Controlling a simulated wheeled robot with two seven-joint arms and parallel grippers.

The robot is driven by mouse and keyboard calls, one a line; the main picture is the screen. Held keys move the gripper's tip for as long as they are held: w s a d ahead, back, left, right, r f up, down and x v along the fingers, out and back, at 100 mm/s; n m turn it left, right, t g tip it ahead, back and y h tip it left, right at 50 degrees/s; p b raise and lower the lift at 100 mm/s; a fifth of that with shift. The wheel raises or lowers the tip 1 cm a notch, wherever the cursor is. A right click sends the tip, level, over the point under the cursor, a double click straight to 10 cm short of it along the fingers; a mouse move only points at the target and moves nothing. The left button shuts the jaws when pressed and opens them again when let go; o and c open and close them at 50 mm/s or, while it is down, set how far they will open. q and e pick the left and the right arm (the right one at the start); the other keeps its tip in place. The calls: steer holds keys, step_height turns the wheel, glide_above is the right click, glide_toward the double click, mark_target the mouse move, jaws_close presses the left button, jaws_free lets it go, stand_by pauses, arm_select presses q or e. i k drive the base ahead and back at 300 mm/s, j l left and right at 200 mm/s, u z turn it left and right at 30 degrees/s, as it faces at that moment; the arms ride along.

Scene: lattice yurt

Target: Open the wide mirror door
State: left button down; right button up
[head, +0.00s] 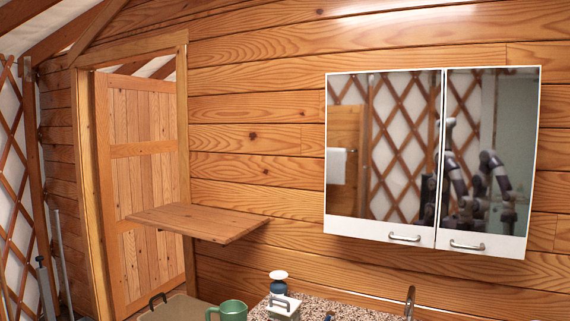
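A white wall cabinet with two mirror doors hangs on the plank wall at the right of the head view. The left mirror door (383,150) looks somewhat wider than the right mirror door (490,150). Both look shut, with a thin dark line between them. Each has a white strip at the bottom with a metal bar handle: the left handle (404,238) and the right handle (466,245). Neither gripper is directly in view. My arms show only as a reflection in the mirrors, too small to read the grippers.
Below the cabinet, a speckled counter (340,309) carries a soap dispenser (279,283), a white box (284,306) and a faucet (409,303). A green mug (230,311) stands at the bottom edge. A wooden shelf (198,221) juts out left, near an open doorway.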

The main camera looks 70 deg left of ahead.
mark_target(384, 128)
steer(key=u, duration=2)
